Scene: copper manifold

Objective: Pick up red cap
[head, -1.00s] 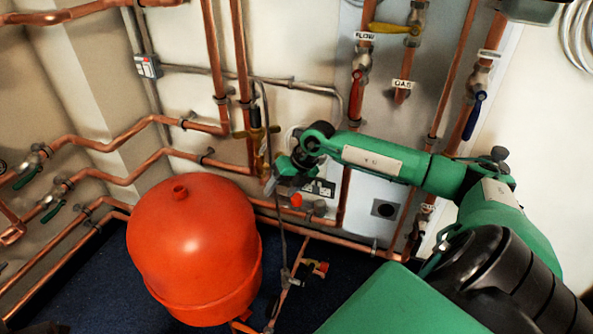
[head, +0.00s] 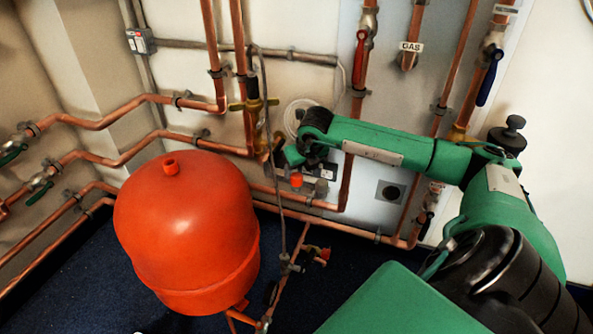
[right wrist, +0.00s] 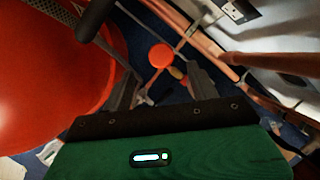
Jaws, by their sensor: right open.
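The red cap (head: 296,180) shows small and round just below my right gripper in the head view. In the right wrist view the red cap (right wrist: 161,55) lies ahead of the fingers, near the middle line between them. My right gripper (right wrist: 160,74) is open, with its two grey fingers apart and nothing visible between them. In the head view its fingers are small and dark and hard to make out at the end of the green arm. What the cap is fixed to cannot be made out. My left gripper is not in view.
A large red-orange tank (head: 187,225) stands left of the gripper and fills the left of the wrist view. Copper pipes run along the wall behind. A thin grey hose (head: 270,150) hangs close beside the gripper. Dark blue floor lies below.

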